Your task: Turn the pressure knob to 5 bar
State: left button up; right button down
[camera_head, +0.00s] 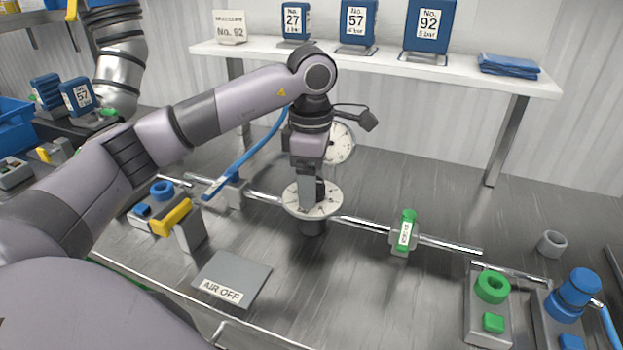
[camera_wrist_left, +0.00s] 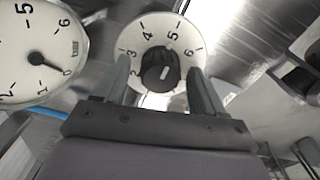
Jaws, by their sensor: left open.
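The pressure knob (camera_wrist_left: 160,70) is black with a white mark, on a round white dial (camera_wrist_left: 143,36) numbered around its rim. In the head view the dial (camera_head: 296,200) is on the pipe, with the knob mostly hidden behind my gripper. My left gripper (camera_head: 314,198) points down over it. In the wrist view its two fingers (camera_wrist_left: 160,88) are apart, one on each side of the knob; contact is unclear. A bar gauge (camera_wrist_left: 25,45) has its needle near the low end.
A green valve (camera_head: 406,230) is on the pipe to the right. A yellow-handled valve (camera_head: 172,217) and an "AIR OFF" plate (camera_head: 233,278) lie left. Green (camera_head: 492,287) and blue (camera_head: 577,289) fittings stand front right. A shelf (camera_head: 400,65) runs behind.

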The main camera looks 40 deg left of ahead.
pick_arm(q)
notch_tip(320, 180, up, 7)
jog(key=shift+r, duration=0.1)
dwell(0.3)
dwell(0.5)
